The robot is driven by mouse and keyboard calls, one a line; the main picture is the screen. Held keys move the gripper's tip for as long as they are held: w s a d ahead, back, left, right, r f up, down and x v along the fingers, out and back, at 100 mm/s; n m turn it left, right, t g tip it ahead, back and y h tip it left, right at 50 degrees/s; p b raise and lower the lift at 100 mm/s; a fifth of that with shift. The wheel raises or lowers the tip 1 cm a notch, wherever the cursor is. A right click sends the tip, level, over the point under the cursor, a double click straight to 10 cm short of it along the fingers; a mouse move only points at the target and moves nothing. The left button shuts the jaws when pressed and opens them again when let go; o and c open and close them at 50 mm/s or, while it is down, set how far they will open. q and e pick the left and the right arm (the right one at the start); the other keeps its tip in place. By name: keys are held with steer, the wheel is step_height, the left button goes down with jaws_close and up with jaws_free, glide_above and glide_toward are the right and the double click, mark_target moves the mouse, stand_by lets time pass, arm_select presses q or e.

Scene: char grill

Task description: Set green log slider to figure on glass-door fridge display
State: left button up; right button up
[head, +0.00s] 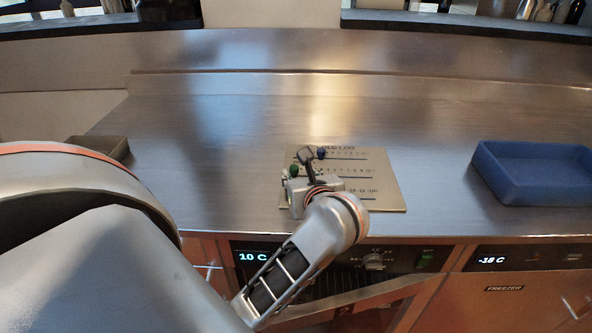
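The log board (385,190), headed "OLD LOG" as far as I can read it, lies on the steel counter with rows of printed numbers and slots. The green slider (294,169) is at the left end of the middle row. A blue slider (321,153) sits on the top row. My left gripper (307,160) is over the board's left part, close beside the green slider; I cannot tell whether they touch or whether its fingers are open. It hides part of the lower rows. The fridge display (252,257) below the counter reads 10 C. My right gripper is out of view.
A blue tray (530,190) stands on the counter at the right. A dark grey tray (112,147) is at the left, partly behind my arm. The freezer display (491,260) reads -18 C. The counter behind the board is clear.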

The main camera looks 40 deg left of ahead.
mark_target(296, 169)
arm_select(q)
steer(key=x, duration=0.4)
jaws_close()
